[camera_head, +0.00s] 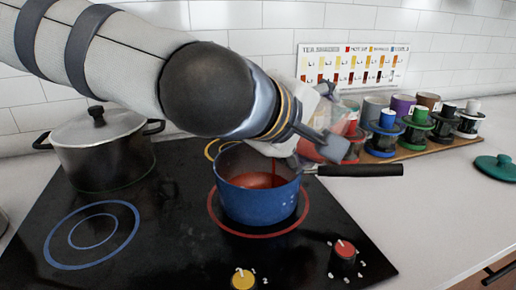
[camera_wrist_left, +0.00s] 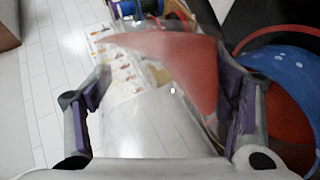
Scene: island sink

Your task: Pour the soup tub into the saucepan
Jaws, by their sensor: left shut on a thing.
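The blue saucepan (camera_head: 258,205) stands on the red-ringed burner, its black handle to the right, with red soup (camera_head: 252,180) inside. The clear soup tub (camera_head: 312,148) is tilted above the pan's right side, mostly hidden by my arm. A thin red stream falls from beside it into the pan. My left gripper (camera_head: 322,138) is shut on the tub. In the left wrist view the tub (camera_wrist_left: 165,125) lies between the fingers with red soup slanting toward one end; the saucepan (camera_wrist_left: 285,80) shows at right. My right gripper is not in view.
Several coloured canisters (camera_head: 385,135) line a wooden board (camera_head: 430,148) at right. A green lid (camera_head: 494,168) lies at far right. Red (camera_head: 344,252) and yellow (camera_head: 243,280) knobs are in front.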

